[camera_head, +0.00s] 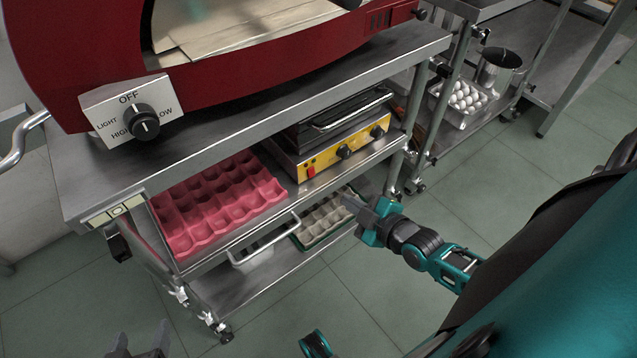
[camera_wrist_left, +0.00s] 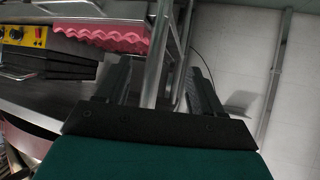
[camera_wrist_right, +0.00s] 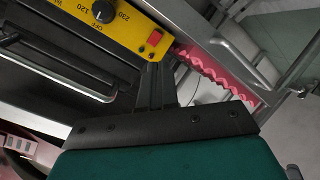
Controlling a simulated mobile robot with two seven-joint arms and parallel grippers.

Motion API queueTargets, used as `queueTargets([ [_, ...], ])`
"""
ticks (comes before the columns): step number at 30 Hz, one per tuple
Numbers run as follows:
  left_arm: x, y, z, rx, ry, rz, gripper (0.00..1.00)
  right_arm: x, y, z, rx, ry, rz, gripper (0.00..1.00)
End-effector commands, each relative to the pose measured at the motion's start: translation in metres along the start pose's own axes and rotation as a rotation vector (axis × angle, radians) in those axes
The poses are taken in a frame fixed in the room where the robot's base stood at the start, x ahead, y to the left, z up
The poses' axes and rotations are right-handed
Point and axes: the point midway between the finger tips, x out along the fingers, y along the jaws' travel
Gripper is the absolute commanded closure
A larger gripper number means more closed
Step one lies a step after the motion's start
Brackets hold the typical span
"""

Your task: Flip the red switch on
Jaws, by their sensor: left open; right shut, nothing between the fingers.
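The red switch (camera_head: 311,171) sits at the left end of the yellow front panel (camera_head: 345,150) of a grill on the cart's middle shelf. In the right wrist view the red switch (camera_wrist_right: 155,37) shows just beyond my fingertips. My right gripper (camera_head: 350,205) is shut and empty, in front of the cart, below and right of the switch. Its closed fingers (camera_wrist_right: 156,66) point towards the panel, and I see no clear contact. My left gripper (camera_head: 142,342) is open and empty at the bottom left, far from the switch. Its spread fingers also show in the left wrist view (camera_wrist_left: 160,75).
Black knobs (camera_head: 344,152) sit right of the switch. A pink egg tray (camera_head: 215,200) lies left of the grill. A red oven (camera_head: 60,60) stands on the metal top above. A handle bar (camera_head: 265,240) juts out below. The floor in front is clear.

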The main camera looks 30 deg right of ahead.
Motion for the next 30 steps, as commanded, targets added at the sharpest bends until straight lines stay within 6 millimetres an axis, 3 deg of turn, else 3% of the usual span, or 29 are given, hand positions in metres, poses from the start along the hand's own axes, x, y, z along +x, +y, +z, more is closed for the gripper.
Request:
queueTargets([
  [6, 0.009, 0.0, 0.008, 0.0, 0.003, 0.004, 0.33, -0.009, -0.011, 0.011, -0.388, 0.037, 0.063, 1.0],
  [13, 0.012, 0.001, 0.007, 0.0, 0.01, 0.007, 0.33, -0.017, -0.015, 0.017, -0.673, 0.046, 0.121, 1.0],
  [18, 0.013, 0.002, 0.007, -0.001, 0.012, 0.009, 0.33, -0.02, -0.015, 0.018, -0.757, 0.046, 0.139, 1.0],
  [30, 0.013, 0.003, 0.009, -0.002, 0.007, 0.01, 0.33, -0.018, -0.015, 0.017, -0.766, 0.046, 0.142, 1.0],
])
